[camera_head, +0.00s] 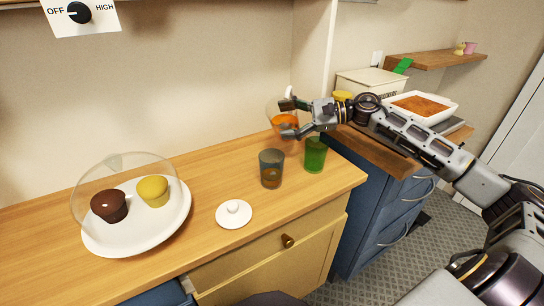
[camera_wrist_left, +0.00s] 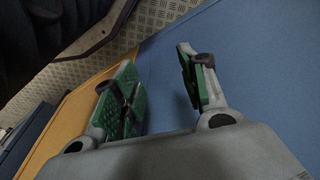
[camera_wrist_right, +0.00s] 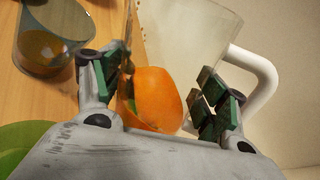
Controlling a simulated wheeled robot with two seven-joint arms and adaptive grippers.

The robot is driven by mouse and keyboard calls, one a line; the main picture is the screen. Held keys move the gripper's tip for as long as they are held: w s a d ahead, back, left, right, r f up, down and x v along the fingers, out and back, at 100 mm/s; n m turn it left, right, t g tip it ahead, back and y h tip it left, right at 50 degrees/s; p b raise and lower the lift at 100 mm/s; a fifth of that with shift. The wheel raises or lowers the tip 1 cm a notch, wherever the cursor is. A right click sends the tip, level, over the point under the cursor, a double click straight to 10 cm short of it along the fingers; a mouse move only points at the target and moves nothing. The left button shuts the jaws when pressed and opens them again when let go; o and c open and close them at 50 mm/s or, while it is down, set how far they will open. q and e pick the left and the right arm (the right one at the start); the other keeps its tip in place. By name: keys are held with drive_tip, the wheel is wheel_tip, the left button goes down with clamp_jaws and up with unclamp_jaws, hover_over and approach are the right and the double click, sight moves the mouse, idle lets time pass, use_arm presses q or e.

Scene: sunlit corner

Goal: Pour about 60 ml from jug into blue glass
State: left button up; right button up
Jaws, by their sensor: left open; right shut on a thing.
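A clear jug (camera_head: 274,109) with a white handle (camera_wrist_right: 266,85) holds orange liquid. My right gripper (camera_head: 287,118) is shut on the jug, behind and slightly right of the blue glass in the head view; the fingers hide part of it. The jug's exact tilt is hard to tell. The blue glass (camera_head: 271,160) stands upright on the counter with brownish-looking liquid in its lower part. It also shows in the right wrist view (camera_wrist_right: 55,22), apart from the jug. My left gripper (camera_wrist_left: 162,95) is open and empty in the left wrist view, outside the head view.
A green glass (camera_head: 316,153) stands right of the blue glass, near the counter's right end. A white lid (camera_head: 233,215) lies in front. A white dish (camera_head: 448,109) stands at right.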

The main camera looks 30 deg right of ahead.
drive_tip(key=shift+w+d+m, duration=0.25)
drive_tip(key=shift+d+m, duration=0.05)
drive_tip(key=shift+m, duration=0.1)
drive_tip(key=shift+a, duration=0.1)
idle(0.4)
idle(1.3)
